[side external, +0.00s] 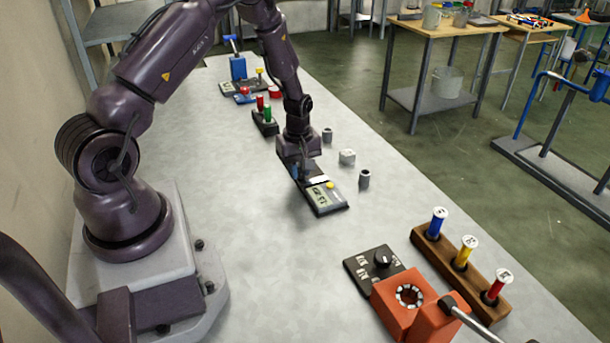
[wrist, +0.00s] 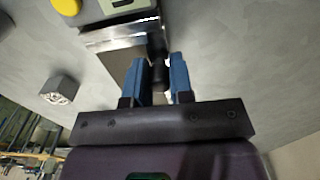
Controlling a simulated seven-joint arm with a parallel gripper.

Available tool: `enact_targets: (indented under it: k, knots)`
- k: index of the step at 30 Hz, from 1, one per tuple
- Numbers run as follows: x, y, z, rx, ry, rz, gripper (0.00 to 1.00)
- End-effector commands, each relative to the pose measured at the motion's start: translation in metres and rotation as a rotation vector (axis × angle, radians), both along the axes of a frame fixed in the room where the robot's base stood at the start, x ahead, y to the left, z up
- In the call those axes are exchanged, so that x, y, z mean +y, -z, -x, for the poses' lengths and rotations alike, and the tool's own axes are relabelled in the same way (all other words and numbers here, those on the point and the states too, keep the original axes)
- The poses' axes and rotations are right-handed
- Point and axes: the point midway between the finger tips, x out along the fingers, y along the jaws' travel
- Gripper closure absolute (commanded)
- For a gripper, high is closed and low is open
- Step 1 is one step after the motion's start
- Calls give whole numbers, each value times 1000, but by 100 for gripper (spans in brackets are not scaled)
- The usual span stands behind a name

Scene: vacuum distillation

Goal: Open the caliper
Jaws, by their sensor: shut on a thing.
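The caliper (side external: 330,205) lies on the grey table below my gripper. It has a dark body, a small display and a yellow button, and its near end extends past my gripper toward the camera. In the wrist view, part of the caliper (wrist: 130,28) shows at the top, with a metal edge. My gripper (side external: 303,175) points down over the far part of the caliper. In the wrist view, my gripper (wrist: 159,74) has its two blue fingers around a small dark part of the caliper, shut on it. The exact contact and the caliper's jaw gap are hidden.
Several small grey pieces, one a light block (side external: 347,156), stand right of the caliper. Behind is a stand with red and green handles (side external: 265,118). The table left of the caliper is clear.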

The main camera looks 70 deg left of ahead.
Motion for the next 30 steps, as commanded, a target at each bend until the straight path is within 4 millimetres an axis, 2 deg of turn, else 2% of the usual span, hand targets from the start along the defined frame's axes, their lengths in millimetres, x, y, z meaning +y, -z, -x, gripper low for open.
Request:
enact_targets:
  k: [14, 30]
  knots:
    - [1, 0, 0, 0, -1, 0, 96]
    - [28, 0, 0, -2, -2, -2, 96]
